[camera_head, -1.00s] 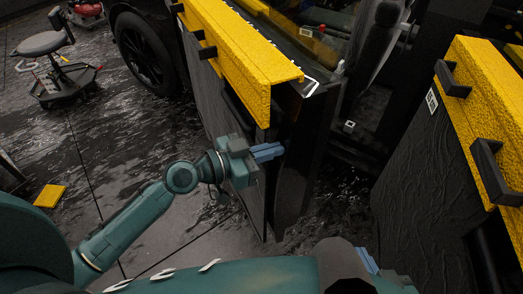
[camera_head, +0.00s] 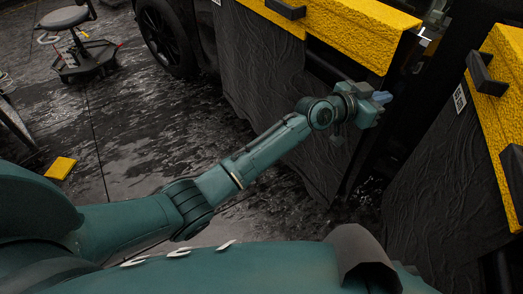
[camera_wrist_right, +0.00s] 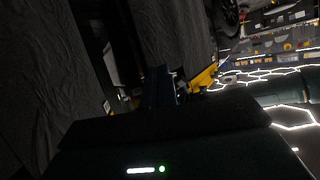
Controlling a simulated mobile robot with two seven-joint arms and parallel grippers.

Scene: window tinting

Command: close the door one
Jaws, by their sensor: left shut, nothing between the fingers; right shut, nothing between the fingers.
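A dark, wrinkle-covered car door with a yellow upper band (camera_head: 345,30) and a black handle (camera_head: 285,9) fills the upper middle of the head view. Its free edge is at the right, near the other door. Which door is "door one" is not marked. My left gripper (camera_head: 382,98) is shut and empty at this door's right edge, below the yellow band; contact cannot be told. My right gripper (camera_wrist_right: 163,82) is shut and empty in the right wrist view, with dark covered panels behind it.
A second covered door (camera_head: 445,150) with black handles stands at the right. A wheeled stool (camera_head: 75,35) and a yellow block (camera_head: 61,168) are on the left floor. A car wheel (camera_head: 163,35) is behind. The wet-looking floor (camera_head: 150,130) between is clear.

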